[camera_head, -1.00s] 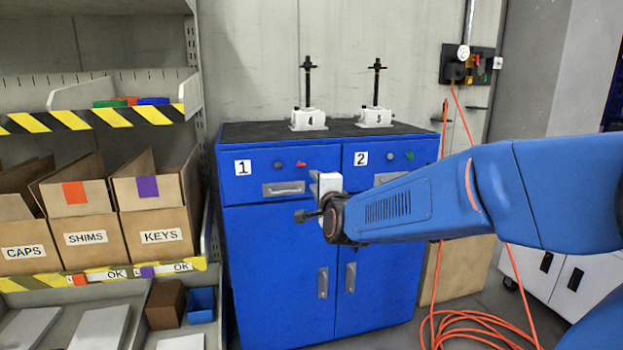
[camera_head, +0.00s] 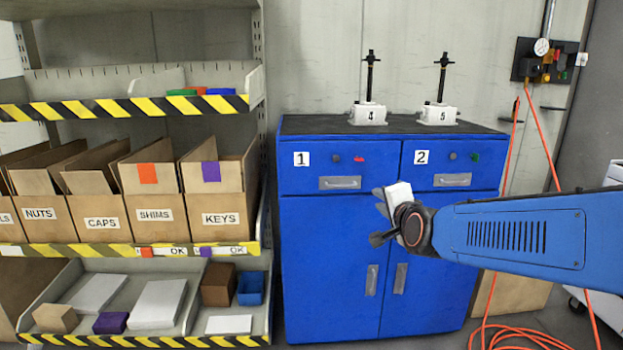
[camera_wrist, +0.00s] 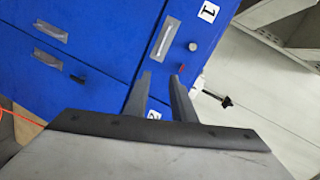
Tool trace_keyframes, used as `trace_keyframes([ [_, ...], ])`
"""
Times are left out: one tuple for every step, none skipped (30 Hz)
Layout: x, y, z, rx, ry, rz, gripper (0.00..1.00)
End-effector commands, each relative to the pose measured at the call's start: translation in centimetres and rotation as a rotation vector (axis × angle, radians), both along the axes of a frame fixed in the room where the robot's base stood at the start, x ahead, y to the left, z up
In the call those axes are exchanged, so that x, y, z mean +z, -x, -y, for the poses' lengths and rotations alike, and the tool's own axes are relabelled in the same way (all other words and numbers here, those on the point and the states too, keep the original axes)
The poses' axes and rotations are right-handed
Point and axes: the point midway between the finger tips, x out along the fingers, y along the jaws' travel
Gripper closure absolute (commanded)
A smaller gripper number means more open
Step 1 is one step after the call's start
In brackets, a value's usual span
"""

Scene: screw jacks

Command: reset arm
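My gripper (camera_wrist: 161,75) shows in the wrist view with its two dark fingers apart and nothing between them. In the head view my arm reaches in from the right, and its wrist end is in front of the blue cabinet (camera_head: 330,250). The fingers are hard to make out there. Two screw jacks stand upright on the cabinet's dark top, jack 4 (camera_head: 368,113) on the left and jack 5 (camera_head: 438,115) on the right. Part of a jack (camera_wrist: 221,99) also shows in the wrist view.
On the left, a shelf rack (camera_head: 190,106) holds boxes labelled NUTS, CAPS, SHIMS and KEYS (camera_head: 225,218). An orange hose (camera_head: 512,150) hangs from a wall panel (camera_head: 545,60) and coils on the floor.

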Motion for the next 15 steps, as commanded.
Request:
trace_keyframes([
  [-0.7,1.7,0.3,0.029,0.072,-0.045,0.77],
  [-1.3,2.7,0.4,0.051,0.123,-0.076,0.77],
  [-2.1,4.1,0.5,0.082,0.188,-0.117,0.77],
  [-2.8,5.1,0.7,0.105,0.237,-0.149,0.77],
  [-3.4,6.2,0.8,0.13,0.285,-0.18,0.77],
  [-4.3,7.7,1.1,0.165,0.349,-0.222,0.77],
  [-4.9,8.9,1.2,0.191,0.396,-0.252,0.77],
  [-5.6,10.1,1.4,0.22,0.443,-0.283,0.77],
  [-6.4,11.7,1.8,0.256,0.504,-0.323,0.77],
  [-7.1,13.0,2.0,0.286,0.551,-0.353,0.77],
  [-7.7,14.3,2.3,0.317,0.595,-0.384,0.77],
  [-8.6,16.1,2.6,0.36,0.654,-0.424,0.77],
  [-9.2,17.5,3.0,0.392,0.696,-0.454,0.77],
  [-9.8,18.8,3.3,0.424,0.737,-0.483,0.77],
  [-10.6,20.7,3.7,0.469,0.791,-0.523,0.77],
])
